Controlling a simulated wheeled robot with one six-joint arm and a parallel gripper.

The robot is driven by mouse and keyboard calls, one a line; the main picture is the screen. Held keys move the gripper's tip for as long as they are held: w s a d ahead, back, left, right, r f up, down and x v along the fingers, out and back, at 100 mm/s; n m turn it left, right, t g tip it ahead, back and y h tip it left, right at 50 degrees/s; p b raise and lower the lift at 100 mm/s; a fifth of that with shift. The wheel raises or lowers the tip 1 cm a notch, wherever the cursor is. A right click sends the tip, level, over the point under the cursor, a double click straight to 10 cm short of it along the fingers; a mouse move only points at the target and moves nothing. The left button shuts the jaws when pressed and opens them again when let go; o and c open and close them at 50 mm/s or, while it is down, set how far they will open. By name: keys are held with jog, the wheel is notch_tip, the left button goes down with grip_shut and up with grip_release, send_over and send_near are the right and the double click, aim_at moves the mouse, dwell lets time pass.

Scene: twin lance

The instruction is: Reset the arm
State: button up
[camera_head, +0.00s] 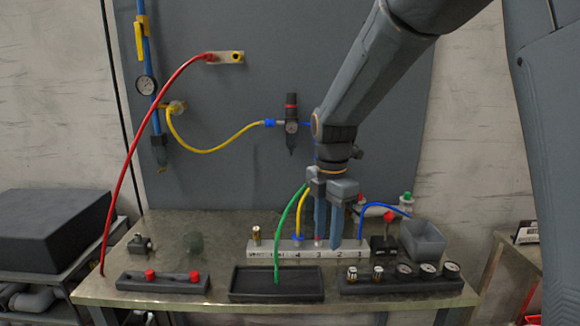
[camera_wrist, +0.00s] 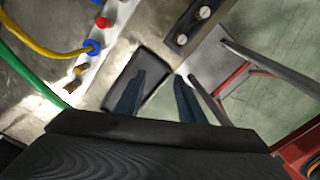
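My gripper (camera_head: 328,236) points down in the head view, in front of or over the right part of the white numbered block (camera_head: 272,251). Its two blue-grey fingers are apart, with nothing seen between them. The wrist view shows the fingers (camera_wrist: 157,97) spread, with the black tray (camera_wrist: 155,57) beyond them. I cannot tell from the head view whether the fingers touch the block. A green hose (camera_head: 287,222) hangs left of the gripper with its lower end at the black tray (camera_head: 250,296). A yellow hose (camera_head: 301,208) goes to the block.
A red hose (camera_head: 136,146) arcs from the wall panel to the bench's left. A holder with red caps (camera_head: 150,275) and a gauge block (camera_head: 405,283) flank the tray. A grey bin (camera_head: 423,240) and a blue hose (camera_head: 377,206) stand right of the gripper.

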jog(key=s+d+f+m, duration=0.4)
jog(key=s+m, duration=0.5)
jog(key=m, duration=0.3)
jog(key=s+d+f+m+t, duration=0.1)
jog(key=s+d+f+m, duration=0.3)
jog(key=m, duration=0.8)
jog(key=s+d, duration=0.2)
jog(key=s, duration=0.2)
jog(key=shift+s+d, duration=0.35)
jog(key=shift+s, duration=0.05)
jog(key=shift+c, duration=0.5)
